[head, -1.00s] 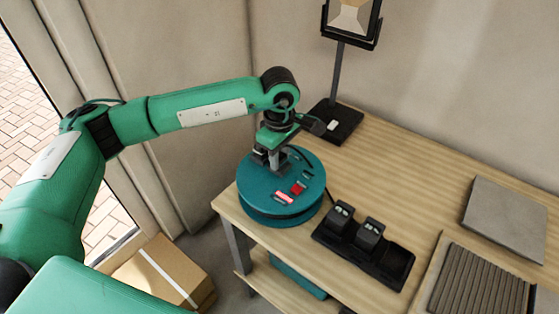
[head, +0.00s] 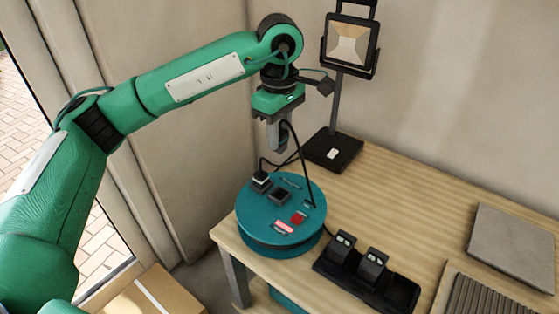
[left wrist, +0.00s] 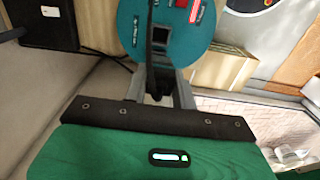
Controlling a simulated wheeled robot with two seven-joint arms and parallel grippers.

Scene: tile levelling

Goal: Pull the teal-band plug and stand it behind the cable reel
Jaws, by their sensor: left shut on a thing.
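The cable reel (head: 255,232) is a teal drum on the near left corner of the bench. My left gripper (head: 279,146) is above the reel and shut on a dark plug (head: 285,131), which hangs clear of it. A black cable runs from the held plug down past the reel's right side. The plug's band cannot be made out. In the left wrist view the dark plug (left wrist: 158,88) shows between the fingers, with the reel (left wrist: 190,50) beyond. Another plug (head: 260,181), with a pale band, sits in the reel beside an open socket (head: 280,195). My right gripper is not in view.
A work lamp (head: 333,151) stands on the bench behind the reel, with some bare wood between them. A grey tile (head: 512,247) lies at far right.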

